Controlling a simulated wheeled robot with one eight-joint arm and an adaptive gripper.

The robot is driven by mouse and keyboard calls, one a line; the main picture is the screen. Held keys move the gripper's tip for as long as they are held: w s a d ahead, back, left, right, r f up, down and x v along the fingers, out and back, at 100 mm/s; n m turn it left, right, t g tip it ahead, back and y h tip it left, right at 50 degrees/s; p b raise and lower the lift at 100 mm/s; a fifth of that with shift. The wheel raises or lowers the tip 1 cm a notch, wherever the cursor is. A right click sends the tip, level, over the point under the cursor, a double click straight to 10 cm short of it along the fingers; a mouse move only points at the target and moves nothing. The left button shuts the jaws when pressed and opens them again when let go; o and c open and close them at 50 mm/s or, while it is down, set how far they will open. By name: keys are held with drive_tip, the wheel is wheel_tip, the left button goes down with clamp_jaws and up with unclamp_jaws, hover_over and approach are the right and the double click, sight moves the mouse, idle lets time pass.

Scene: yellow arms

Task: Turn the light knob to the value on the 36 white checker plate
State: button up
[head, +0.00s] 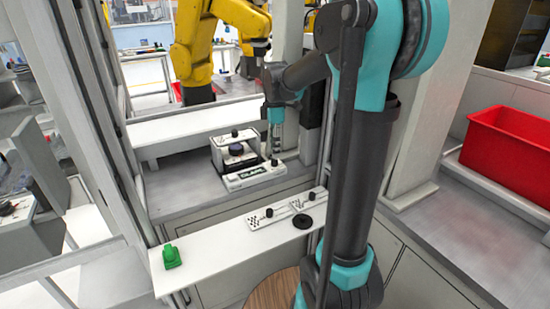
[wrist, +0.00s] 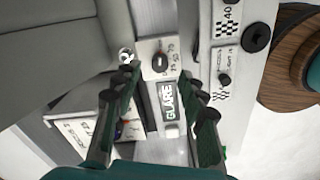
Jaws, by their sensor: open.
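My gripper (head: 275,140) points down, open, over the far bench; its two dark fingers also show in the wrist view (wrist: 160,82). Between and just beyond the fingertips is a black knob (wrist: 160,62) with a pointer, on a white panel (wrist: 149,46) with small printed numbers. The fingers do not clearly touch the knob. A display reading GLARE (wrist: 168,102) is on the same unit, which shows in the head view (head: 255,177). Two white checker plates (head: 271,222) lie on the front shelf; one (wrist: 228,18) reads 40, the other's (wrist: 222,65) print is too small.
A box with a dark round top (head: 236,149) stands behind the panel. A black disc (head: 303,221) and a green object (head: 171,256) sit on the white shelf (head: 205,250). A post stands right of my gripper. A red bin (head: 510,150) is at right.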

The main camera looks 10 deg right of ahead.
sight(275, 160)
drive_tip(key=shift+f, duration=2.3)
clamp_jaws()
